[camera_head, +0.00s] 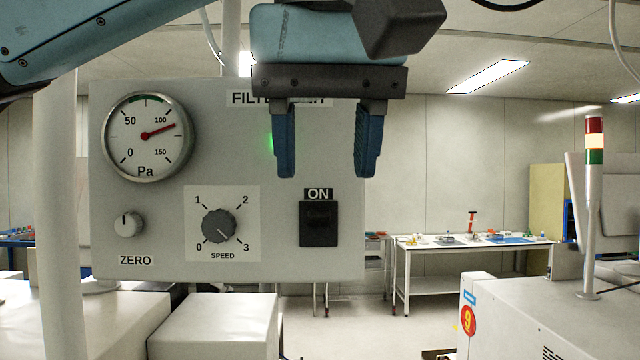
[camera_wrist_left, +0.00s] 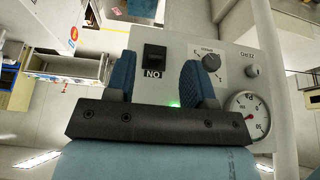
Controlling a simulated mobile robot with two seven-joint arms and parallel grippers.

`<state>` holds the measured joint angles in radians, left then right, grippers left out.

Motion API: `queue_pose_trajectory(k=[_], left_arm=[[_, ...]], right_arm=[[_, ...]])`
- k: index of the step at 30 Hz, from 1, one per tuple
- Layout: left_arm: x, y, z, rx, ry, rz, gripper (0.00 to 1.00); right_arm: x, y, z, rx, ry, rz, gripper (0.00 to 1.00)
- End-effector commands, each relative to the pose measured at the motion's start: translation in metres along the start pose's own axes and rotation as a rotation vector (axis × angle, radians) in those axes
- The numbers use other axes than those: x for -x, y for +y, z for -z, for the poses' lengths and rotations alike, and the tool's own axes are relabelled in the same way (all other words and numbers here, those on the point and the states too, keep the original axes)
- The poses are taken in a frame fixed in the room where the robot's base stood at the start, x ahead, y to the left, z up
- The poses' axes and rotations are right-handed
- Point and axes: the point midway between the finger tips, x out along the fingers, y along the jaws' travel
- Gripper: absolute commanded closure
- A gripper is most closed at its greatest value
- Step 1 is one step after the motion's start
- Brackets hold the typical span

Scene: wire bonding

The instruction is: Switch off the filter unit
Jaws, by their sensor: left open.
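The filter unit (camera_head: 270,255) is a pale grey panel box on the left of the head view, its title label partly hidden behind my gripper. Its black rocker switch (camera_head: 319,224) sits low on the right side under an "ON" label. It also shows in the left wrist view (camera_wrist_left: 154,57), upside down. A green lamp (camera_head: 269,141) glows, partly covered by a finger. My left gripper (camera_head: 326,172) is open and empty, fingers pointing down, in front of the panel and above the switch. My right gripper is not in view.
The panel also carries a round Pa gauge (camera_head: 148,136) reading a little above 100, a speed knob (camera_head: 219,226) turned near 3, and a zero knob (camera_head: 128,224). A signal tower (camera_head: 593,190) stands at right. A workbench (camera_head: 470,248) stands behind.

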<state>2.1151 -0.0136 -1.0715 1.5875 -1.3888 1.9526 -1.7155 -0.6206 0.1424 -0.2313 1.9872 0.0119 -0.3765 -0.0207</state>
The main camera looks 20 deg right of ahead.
Motion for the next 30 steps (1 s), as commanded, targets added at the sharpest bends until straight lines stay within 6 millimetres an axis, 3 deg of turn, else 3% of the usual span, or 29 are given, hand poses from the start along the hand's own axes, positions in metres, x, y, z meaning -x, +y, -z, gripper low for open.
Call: queue_pose_trajectory(k=[6,9,15,26,30], left_arm=[[-0.016,0.000,0.044,0.002,-0.003,0.000,0.51],[-0.038,0.000,0.040,-0.001,-0.003,0.000,0.51],[-0.060,0.000,0.040,0.000,-0.002,-0.001,0.51],[-0.066,0.000,0.039,0.000,-0.001,-0.001,0.51],[-0.066,0.000,0.039,0.000,-0.001,-0.001,0.81]], right_arm=[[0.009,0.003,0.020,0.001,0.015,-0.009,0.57],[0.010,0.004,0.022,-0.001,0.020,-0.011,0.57],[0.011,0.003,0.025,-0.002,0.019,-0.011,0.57],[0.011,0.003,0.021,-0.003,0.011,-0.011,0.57],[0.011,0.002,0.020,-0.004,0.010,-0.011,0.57]])
